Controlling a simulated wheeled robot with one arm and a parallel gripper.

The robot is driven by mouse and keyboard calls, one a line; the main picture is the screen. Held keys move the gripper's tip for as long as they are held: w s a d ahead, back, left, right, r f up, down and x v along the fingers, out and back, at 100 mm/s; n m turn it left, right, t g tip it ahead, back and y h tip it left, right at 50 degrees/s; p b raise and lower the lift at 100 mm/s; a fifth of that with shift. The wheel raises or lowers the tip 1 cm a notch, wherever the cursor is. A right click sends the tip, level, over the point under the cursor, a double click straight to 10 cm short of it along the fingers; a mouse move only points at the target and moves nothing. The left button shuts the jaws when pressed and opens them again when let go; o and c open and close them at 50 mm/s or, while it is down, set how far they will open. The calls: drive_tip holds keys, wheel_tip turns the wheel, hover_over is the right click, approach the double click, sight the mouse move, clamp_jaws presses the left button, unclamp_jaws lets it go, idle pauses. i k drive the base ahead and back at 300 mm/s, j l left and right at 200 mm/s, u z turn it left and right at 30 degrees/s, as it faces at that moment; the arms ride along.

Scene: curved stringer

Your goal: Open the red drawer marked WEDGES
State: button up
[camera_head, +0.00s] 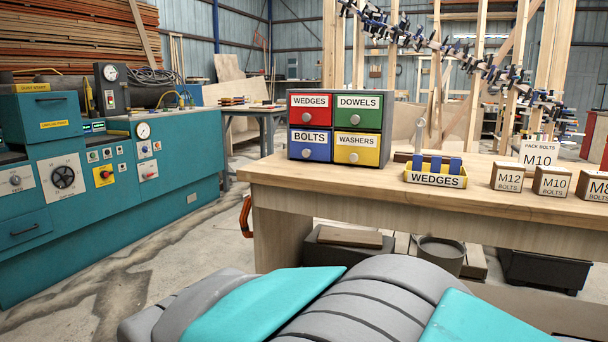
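The red drawer marked WEDGES (311,111) is the upper left one of a small grey cabinet (386,112) on the wooden workbench. It looks shut, with its front level with the other drawers, and it has a round pale knob (305,118). Beside it is a green DOWELS drawer (357,111). Below are a blue BOLTS drawer (310,145) and a yellow WASHERS drawer (357,148). My gripper is not in view. Grey and teal parts of my own body fill the bottom of the picture, in front of the bench.
The workbench (285,171) also holds a yellow WEDGES tray (411,177) with blue wedges, right of the cabinet. M12 (507,177) and M10 (551,181) bolt boxes stand further right. A teal machine (190,150) stands at left, with open floor (175,235) between it and the bench.

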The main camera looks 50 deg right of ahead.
sight(304, 109)
drive_tip(key=z, duration=2.45)
